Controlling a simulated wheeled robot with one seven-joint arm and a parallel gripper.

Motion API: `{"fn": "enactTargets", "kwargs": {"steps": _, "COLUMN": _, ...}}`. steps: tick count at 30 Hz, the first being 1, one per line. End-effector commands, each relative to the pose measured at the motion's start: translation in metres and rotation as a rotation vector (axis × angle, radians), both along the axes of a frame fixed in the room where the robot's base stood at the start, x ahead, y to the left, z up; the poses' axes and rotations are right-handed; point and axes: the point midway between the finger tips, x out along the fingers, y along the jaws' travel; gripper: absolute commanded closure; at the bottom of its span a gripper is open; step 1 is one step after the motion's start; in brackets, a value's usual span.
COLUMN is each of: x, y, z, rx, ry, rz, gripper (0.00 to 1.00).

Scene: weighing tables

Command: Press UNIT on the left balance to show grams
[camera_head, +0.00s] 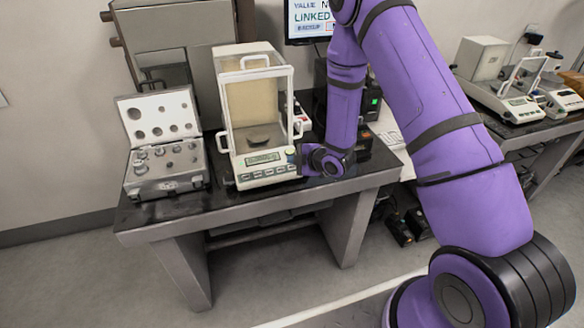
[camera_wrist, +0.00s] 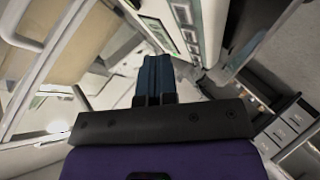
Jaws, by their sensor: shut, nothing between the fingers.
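The left balance (camera_head: 258,176) stands on the near table. Its glass draft shield (camera_head: 255,100) rises above a green display and a row of keys on the front panel. The display text is too small to read. My gripper (camera_head: 294,155) is at the panel's right end, beside the display, with its fingers closed and empty. I cannot tell whether it touches the panel. In the wrist view the blue fingertips (camera_wrist: 156,60) are together, and the balance's panel (camera_wrist: 178,18) with display and keys runs along the top. The key labels are not legible, so UNIT cannot be picked out.
An open case of weights (camera_head: 165,165) stands left of the balance. A monitor (camera_head: 308,20) is behind it. Another table at right holds more balances (camera_head: 505,95). A dark device with a green light (camera_head: 374,100) is behind my arm. The table's front edge is clear.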

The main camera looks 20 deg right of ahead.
Motion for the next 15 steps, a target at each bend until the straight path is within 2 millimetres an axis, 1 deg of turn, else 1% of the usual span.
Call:
{"fn": "enactTargets", "kwargs": {"steps": 3, "x": -0.003, "y": 0.000, "z": 0.011, "rx": 0.000, "ry": -0.002, "rz": 0.000, "gripper": 1.00}}
{"fn": "enactTargets", "kwargs": {"steps": 9, "x": -0.009, "y": 0.000, "z": 0.025, "rx": 0.000, "ry": 0.000, "rz": 0.000, "gripper": 1.00}}
{"fn": "enactTargets", "kwargs": {"steps": 15, "x": -0.011, "y": 0.000, "z": 0.030, "rx": -0.001, "ry": 0.000, "rz": -0.001, "gripper": 1.00}}
